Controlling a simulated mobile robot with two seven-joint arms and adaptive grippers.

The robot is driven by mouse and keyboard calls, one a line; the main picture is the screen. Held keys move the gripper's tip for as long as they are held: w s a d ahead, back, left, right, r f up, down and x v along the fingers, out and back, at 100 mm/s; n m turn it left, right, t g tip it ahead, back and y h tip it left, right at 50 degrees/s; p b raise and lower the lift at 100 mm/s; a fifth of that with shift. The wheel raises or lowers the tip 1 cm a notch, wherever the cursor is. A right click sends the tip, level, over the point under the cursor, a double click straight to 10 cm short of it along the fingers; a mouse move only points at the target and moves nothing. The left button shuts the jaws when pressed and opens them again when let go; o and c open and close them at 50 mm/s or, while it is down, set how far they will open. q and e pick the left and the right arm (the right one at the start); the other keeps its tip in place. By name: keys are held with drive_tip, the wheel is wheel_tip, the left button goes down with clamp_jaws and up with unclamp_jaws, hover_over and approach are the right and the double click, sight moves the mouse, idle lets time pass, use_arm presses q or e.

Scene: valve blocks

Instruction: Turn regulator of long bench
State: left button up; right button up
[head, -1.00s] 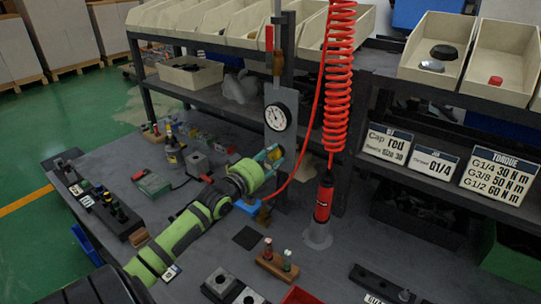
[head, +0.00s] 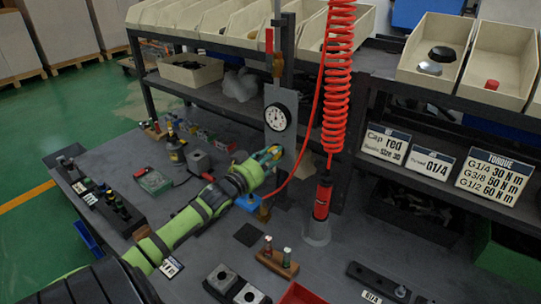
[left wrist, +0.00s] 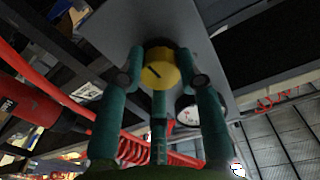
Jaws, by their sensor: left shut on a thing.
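The regulator is a yellow knob with a dark line on it; it shows between my fingers in the left wrist view (left wrist: 160,72). It sits on a grey upright panel (head: 281,103) below a round white gauge (head: 277,117). My left gripper (head: 272,155) has teal fingers and is shut around the knob; its fingers also show in the left wrist view (left wrist: 166,85). In the head view the fingers hide most of the knob. My right gripper is in neither current view.
A red coiled hose (head: 339,80) hangs right of the panel, with a red tool (head: 322,197) at its lower end. Small wooden holders, blocks and signs crowd the bench.

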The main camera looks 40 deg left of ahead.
idle(0.3)
use_arm(q)
drive_tip(key=o, duration=1.1)
drive_tip(key=shift+o, duration=0.2)
drive_tip(key=s+d, duration=0.1)
drive_tip(key=s, duration=1.1)
drive_tip(key=shift+f, duration=0.1)
